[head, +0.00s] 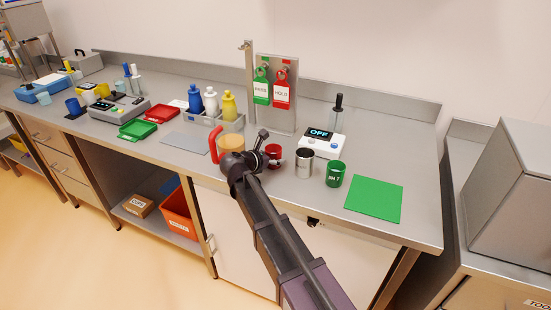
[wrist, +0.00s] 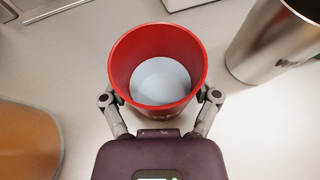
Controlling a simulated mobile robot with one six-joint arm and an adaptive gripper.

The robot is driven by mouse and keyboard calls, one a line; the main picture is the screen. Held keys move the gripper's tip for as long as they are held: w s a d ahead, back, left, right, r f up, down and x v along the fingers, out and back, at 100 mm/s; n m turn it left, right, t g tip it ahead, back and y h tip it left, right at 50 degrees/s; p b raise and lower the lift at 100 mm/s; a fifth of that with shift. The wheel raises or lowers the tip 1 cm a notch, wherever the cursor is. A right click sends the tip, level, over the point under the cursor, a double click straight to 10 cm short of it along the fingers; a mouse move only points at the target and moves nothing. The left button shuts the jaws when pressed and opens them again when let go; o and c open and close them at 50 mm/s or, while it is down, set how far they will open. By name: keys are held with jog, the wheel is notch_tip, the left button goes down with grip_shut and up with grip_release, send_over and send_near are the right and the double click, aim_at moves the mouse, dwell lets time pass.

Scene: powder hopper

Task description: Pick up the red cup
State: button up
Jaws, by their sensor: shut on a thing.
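The red cup (wrist: 158,118) is upright in the middle of the wrist view, with a pale bottom or content visible inside. It also shows in the head view (head: 274,151), partly hidden behind my arm. My gripper (wrist: 160,100) is shut on the red cup, one finger against its left side and one against its right. In the head view my gripper (head: 263,158) is at the cup's left, over the steel bench. I cannot tell whether the cup touches the bench or is slightly raised.
A steel cup (head: 304,165) stands close to the right of the red cup, with a green cup (head: 335,174) beyond it. A tan vessel with a red handle (head: 231,143) is close to the left. A green mat (head: 374,199) lies at the right; a scale (head: 320,141) stands behind.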

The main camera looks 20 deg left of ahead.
jog(key=shift+r+p, duration=0.4)
jog(key=shift+r+p, duration=1.45)
jog(key=s+a+r+p, duration=0.1)
jog(key=s, duration=1.4)
jog(key=shift+s+a, duration=0.2)
jog(key=shift+s, duration=0.15)
jog(key=shift+s+r, duration=0.1)
notch_tip(320, 180, up, 9)
jog(key=m+g+h+p, duration=0.7)
jog(key=m+p, duration=0.2)
send_over(278, 147)
jog(key=w+d, duration=0.2)
jog(key=w, duration=0.3)
jog(key=shift+w+f, duration=0.1)
jog(key=shift+f, duration=0.1)
jog(key=shift+d, duration=0.1)
